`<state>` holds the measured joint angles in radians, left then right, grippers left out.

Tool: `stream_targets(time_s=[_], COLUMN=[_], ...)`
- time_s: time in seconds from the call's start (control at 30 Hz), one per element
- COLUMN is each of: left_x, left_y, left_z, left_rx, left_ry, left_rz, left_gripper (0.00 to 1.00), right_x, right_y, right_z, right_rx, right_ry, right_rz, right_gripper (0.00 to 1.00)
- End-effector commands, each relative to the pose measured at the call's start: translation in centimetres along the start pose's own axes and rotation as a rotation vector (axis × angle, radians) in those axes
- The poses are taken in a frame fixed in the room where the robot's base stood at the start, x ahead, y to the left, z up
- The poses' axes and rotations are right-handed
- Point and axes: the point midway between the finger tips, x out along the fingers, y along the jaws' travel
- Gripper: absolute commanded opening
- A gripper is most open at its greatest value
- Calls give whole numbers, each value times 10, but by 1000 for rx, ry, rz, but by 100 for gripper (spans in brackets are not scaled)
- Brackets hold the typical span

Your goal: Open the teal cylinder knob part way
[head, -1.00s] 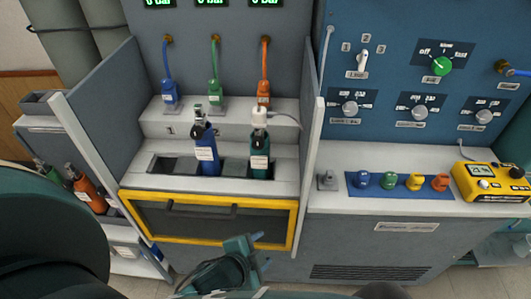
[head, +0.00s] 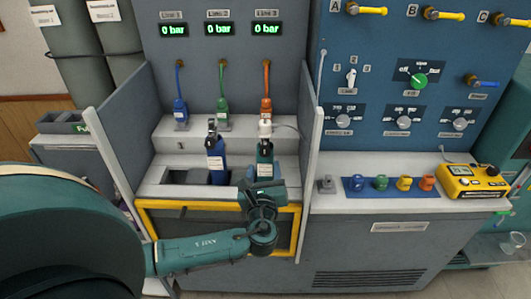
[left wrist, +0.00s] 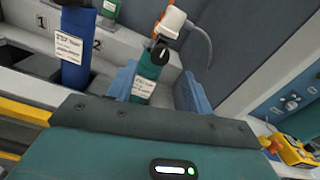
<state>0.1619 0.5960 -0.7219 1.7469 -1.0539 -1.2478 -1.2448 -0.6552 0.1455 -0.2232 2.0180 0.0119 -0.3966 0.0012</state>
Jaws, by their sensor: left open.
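The teal cylinder (head: 265,154) stands upright in the right part of the bench's slot row, with a white fitting (head: 264,128) and a cable on top. In the left wrist view the teal cylinder (left wrist: 148,72) bears a white label, and a dark round knob (left wrist: 161,54) shows near its top, below the white fitting (left wrist: 170,22). My left gripper (head: 262,186) is in front of the cylinder, low in the head view. Its two blue fingers (left wrist: 160,85) are open, one to each side of the cylinder in the wrist picture. I cannot tell whether they touch it. My right gripper is out of view.
A blue cylinder (head: 216,160) stands to the left in the same row. Side panels (head: 306,150) flank the bay, and a yellow-framed drawer (head: 190,220) lies below. Coloured hose connectors (head: 222,116) hang behind. A yellow meter (head: 472,182) sits on the right counter.

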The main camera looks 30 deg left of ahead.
Motion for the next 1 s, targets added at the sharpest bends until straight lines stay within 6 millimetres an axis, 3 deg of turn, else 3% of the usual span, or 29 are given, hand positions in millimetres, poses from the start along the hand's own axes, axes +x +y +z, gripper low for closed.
stream_targets(time_s=[0.2, 0.4, 0.8, 1.0], left_x=[45, 68, 74, 73], left_y=[0, 0, 0, 0], left_z=[1, -1, -1, -1], left_rx=[1, -1, -2, -2], left_ry=[0, 2, 4, 4], left_rz=[0, -1, -1, -1], left_gripper=[51, 51, 50, 34], right_x=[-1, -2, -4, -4], right_y=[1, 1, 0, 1], right_z=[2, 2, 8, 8], right_rx=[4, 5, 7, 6], right_ry=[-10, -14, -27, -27], right_rz=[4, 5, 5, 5], right_gripper=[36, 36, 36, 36])
